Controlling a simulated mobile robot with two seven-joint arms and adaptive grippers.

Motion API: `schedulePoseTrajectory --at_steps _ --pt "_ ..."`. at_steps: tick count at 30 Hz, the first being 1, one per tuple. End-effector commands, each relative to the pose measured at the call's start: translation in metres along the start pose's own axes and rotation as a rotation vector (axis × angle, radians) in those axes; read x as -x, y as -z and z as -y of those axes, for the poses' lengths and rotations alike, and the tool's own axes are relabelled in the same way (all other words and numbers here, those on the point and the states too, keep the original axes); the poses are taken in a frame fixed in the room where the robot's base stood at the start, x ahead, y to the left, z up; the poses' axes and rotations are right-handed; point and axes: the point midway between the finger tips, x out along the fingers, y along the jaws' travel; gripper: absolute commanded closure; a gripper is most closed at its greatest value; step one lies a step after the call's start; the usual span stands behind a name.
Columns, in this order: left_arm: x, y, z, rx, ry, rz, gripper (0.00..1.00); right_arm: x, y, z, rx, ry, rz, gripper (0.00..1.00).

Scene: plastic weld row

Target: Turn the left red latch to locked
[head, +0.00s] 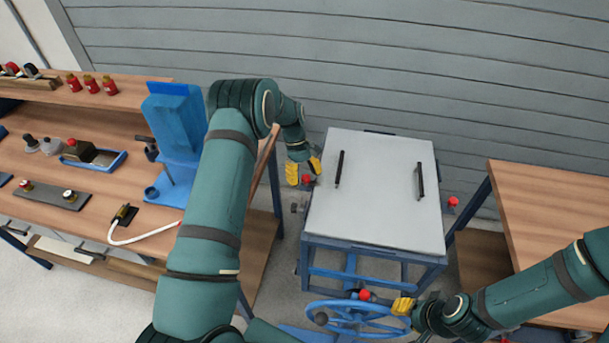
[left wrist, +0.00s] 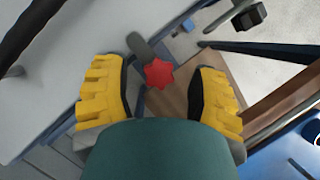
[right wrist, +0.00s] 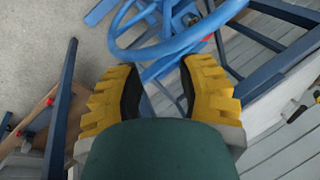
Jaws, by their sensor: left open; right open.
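The left red latch (head: 307,180) is a red star knob at the left edge of the white-topped table (head: 380,225). In the left wrist view the red knob (left wrist: 159,73) shows with a grey lever (left wrist: 139,46) beside it. My left gripper (head: 304,169) is open, and the knob appears between its yellow fingers (left wrist: 160,88). I cannot tell whether they touch it. My right gripper (head: 404,307) is open and empty near the blue handwheel (head: 350,317), which also shows in the right wrist view (right wrist: 165,50).
Two black handles (head: 339,170) stand on the white top. Another red knob (head: 453,202) is at its right edge, and one (head: 365,295) is by the handwheel. A wooden bench (head: 110,130) with a blue press (head: 178,120) is at left. Another wooden table (head: 555,205) is at right.

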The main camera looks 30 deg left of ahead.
Motion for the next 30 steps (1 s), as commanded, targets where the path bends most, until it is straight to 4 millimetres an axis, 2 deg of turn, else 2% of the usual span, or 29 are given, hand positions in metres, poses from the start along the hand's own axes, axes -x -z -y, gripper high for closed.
schedulePoseTrajectory --at_steps 4,7,15,21,25,30 --pt "0.007 0.0 -0.001 -0.001 -0.002 -0.001 0.41 0.0 0.0 0.0 0.0 0.0 0.0 0.62" --pt "0.02 0.0 -0.001 -0.001 -0.004 -0.003 0.41 0.0 0.0 0.0 0.0 0.0 0.0 0.62" --pt "0.075 0.001 -0.001 0.0 -0.004 -0.004 0.41 0.0 0.0 0.0 0.0 0.0 0.0 0.62" --pt "0.106 0.001 0.0 0.0 -0.001 -0.002 0.41 0.0 0.0 0.0 0.0 0.0 0.0 0.62" --pt "0.116 0.001 0.001 0.001 0.0 -0.001 0.41 0.0 0.0 0.0 0.0 0.0 0.0 0.62" --pt "0.12 0.0 0.001 0.001 0.001 0.0 0.41 0.0 0.0 0.0 0.0 0.0 0.0 0.62"
